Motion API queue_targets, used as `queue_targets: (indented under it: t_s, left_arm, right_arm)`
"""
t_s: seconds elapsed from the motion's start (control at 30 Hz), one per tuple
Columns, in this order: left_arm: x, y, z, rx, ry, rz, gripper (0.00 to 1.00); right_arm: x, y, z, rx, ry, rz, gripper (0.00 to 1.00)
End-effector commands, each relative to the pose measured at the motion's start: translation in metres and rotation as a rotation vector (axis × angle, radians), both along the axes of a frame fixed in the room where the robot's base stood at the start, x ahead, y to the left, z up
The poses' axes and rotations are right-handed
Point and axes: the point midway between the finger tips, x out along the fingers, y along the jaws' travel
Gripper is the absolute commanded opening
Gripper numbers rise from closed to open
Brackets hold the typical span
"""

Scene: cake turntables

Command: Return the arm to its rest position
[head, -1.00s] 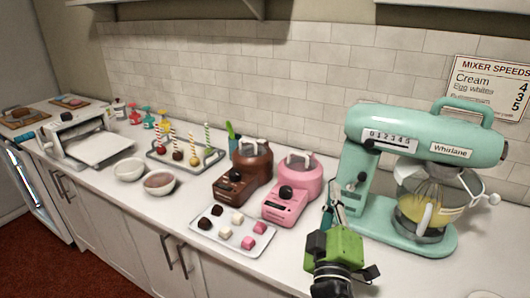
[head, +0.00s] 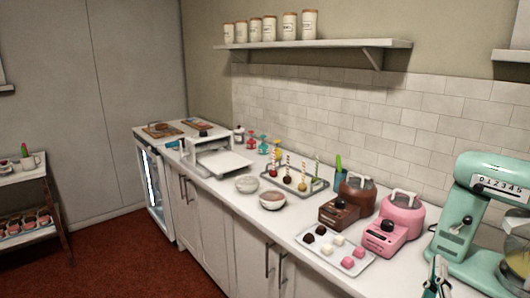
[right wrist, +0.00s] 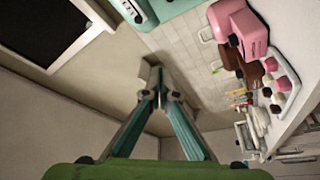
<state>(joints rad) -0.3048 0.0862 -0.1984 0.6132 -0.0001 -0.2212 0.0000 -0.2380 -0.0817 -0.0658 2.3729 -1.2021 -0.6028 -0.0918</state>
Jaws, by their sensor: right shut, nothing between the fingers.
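My right gripper (head: 437,264) shows at the bottom right edge of the head view, with only its teal and dark fingers in the picture. It is in front of the mint mixer (head: 480,225), near the counter's front side, and holds nothing. In the right wrist view the fingers of the right gripper (right wrist: 161,93) meet at their tips, with only wall behind them. The rest of the right arm is out of the head view. My left gripper is not in view.
The white counter (head: 225,190) carries a pink melting pot (head: 402,217), a brown one (head: 357,195), a tray of sweets (head: 310,255), bowls (head: 272,200) and a cake-pop stand (head: 299,185). A shelf (head: 320,44) hangs above. Red floor (head: 120,260) is open at left.

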Motion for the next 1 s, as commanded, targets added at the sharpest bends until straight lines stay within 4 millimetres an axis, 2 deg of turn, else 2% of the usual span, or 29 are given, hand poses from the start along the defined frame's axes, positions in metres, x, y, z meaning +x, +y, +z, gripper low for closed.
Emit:
queue_targets:
  t_s: [0.03, 0.1, 0.27, 0.43, 0.57, 0.67, 0.77, 0.9, 1.0]
  left_arm:
    - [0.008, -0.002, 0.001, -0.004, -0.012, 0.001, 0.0]
    - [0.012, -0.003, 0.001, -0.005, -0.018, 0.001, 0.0]
    - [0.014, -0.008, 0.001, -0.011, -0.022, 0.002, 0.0]
    - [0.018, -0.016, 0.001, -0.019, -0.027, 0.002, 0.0]
    - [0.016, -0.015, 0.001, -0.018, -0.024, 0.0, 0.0]
    - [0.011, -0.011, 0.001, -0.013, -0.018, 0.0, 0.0]
    - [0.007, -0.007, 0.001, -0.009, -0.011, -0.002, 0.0]
    - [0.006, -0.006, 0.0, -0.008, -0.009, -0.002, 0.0]
    - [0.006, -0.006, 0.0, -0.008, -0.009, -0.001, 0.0]
  right_arm:
    - [-0.001, -0.001, -0.006, 0.022, 0.011, 0.0, 0.0]
    - [-0.002, -0.004, -0.017, 0.064, 0.032, 0.002, 0.0]
    - [-0.007, -0.007, -0.046, 0.168, 0.086, 0.003, 0.0]
    - [-0.016, -0.007, -0.09, 0.313, 0.178, 0.006, 0.0]
    - [-0.028, -0.001, -0.133, 0.453, 0.279, 0.008, 0.0]
    - [-0.044, 0.009, -0.173, 0.573, 0.385, 0.009, 0.0]
    - [-0.069, 0.027, -0.218, 0.709, 0.523, 0.009, 0.0]
    - [-0.116, 0.061, -0.273, 0.887, 0.742, 0.011, 0.0]
    - [-0.149, 0.084, -0.298, 0.979, 0.882, 0.013, 0.0]
